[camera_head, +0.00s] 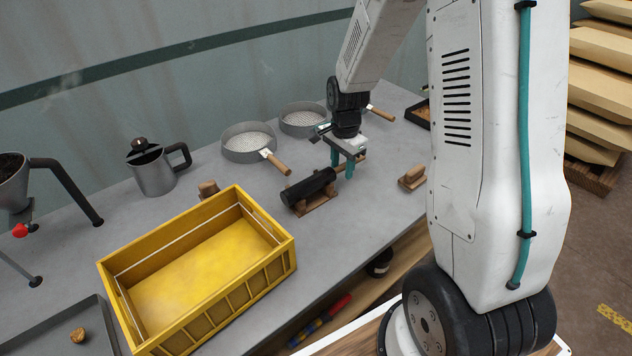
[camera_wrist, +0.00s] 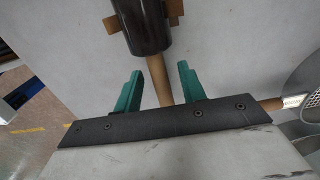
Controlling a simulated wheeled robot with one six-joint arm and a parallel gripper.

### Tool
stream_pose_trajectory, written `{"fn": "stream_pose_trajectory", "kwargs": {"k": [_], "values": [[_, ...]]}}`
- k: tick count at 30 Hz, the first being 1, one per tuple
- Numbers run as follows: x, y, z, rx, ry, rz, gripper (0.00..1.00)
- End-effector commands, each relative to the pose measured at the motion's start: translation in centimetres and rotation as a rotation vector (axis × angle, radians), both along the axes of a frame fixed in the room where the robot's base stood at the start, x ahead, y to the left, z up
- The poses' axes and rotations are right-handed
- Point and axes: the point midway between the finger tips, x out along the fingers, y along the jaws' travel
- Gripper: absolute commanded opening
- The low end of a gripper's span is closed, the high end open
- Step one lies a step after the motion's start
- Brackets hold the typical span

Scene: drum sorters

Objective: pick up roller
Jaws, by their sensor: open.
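The roller has a black cylinder (camera_head: 308,188) and a wooden handle (camera_head: 350,164). It rests on a small wooden stand (camera_head: 317,204) on the grey table. My gripper (camera_head: 343,172) is at the handle end of the roller, pointing down. In the wrist view my gripper (camera_wrist: 160,92) is open, with its teal fingers on either side of the wooden handle (camera_wrist: 158,78) and a gap on both sides. The black cylinder (camera_wrist: 148,30) lies beyond the fingertips there.
A yellow crate (camera_head: 118,262) stands front left of the roller. Two sieves, a near one (camera_head: 248,155) and a far one (camera_head: 303,132), lie behind it. A wooden brush (camera_head: 412,178) is to the right. A metal jug (camera_head: 154,175) stands at the left.

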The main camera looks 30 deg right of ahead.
Motion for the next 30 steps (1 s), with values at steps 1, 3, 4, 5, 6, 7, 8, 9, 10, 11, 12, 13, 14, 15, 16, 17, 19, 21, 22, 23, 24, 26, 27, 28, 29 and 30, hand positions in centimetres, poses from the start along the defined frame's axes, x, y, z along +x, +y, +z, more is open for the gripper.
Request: {"fn": "stream_pose_trajectory", "kwargs": {"k": [1,3,4,5,6,7,8,9,10,11,12,13,14,15,16,17,19,21,22,23,24,26,27,28,29,30], "values": [[0.0,0.0,0.0,0.0,0.0,0.0,0.41],[0.0,0.0,0.0,0.0,-0.001,0.0,0.41],[0.0,0.0,0.0,0.0,-0.001,0.0,0.41],[0.0,0.0,0.0,0.0,-0.001,0.0,0.41],[0.0,0.0,0.0,0.0,-0.001,0.0,0.35],[0.0,0.0,0.0,0.0,-0.001,0.0,0.27],[0.0,0.0,0.0,0.0,-0.001,0.0,0.18],[0.0,0.0,0.0,0.0,-0.001,0.0,0.07],[0.0,0.0,0.0,0.0,-0.001,0.0,0.0],[0.0,0.0,0.0,0.0,-0.001,0.0,0.0],[0.0,0.0,0.0,0.0,-0.001,0.0,0.0],[0.0,0.0,0.0,0.0,-0.001,0.0,0.0],[0.0,0.0,0.0,0.0,-0.001,0.0,0.0],[0.0,0.0,0.0,0.0,-0.001,0.0,0.0],[0.0,0.0,0.0,-0.001,-0.001,0.0,0.0],[0.0,0.0,0.0,0.0,-0.001,0.0,0.0],[0.1,0.0,0.1,-0.001,-0.002,0.0,0.0],[0.1,0.0,0.6,-0.001,-0.004,0.0,0.0],[0.1,0.0,0.9,-0.001,-0.005,0.0,0.0],[0.1,0.0,1.4,-0.001,-0.005,0.0,0.0],[0.2,0.0,2.0,-0.001,-0.005,0.0,0.0],[0.2,0.0,3.2,-0.002,-0.007,0.0,0.0],[0.2,0.0,4.1,-0.002,-0.007,0.0,0.0],[0.2,0.0,4.7,-0.002,-0.007,0.0,0.0],[0.1,0.0,5.3,-0.002,-0.007,0.0,0.0],[0.1,0.0,6.2,-0.002,-0.006,0.0,0.0]]}}
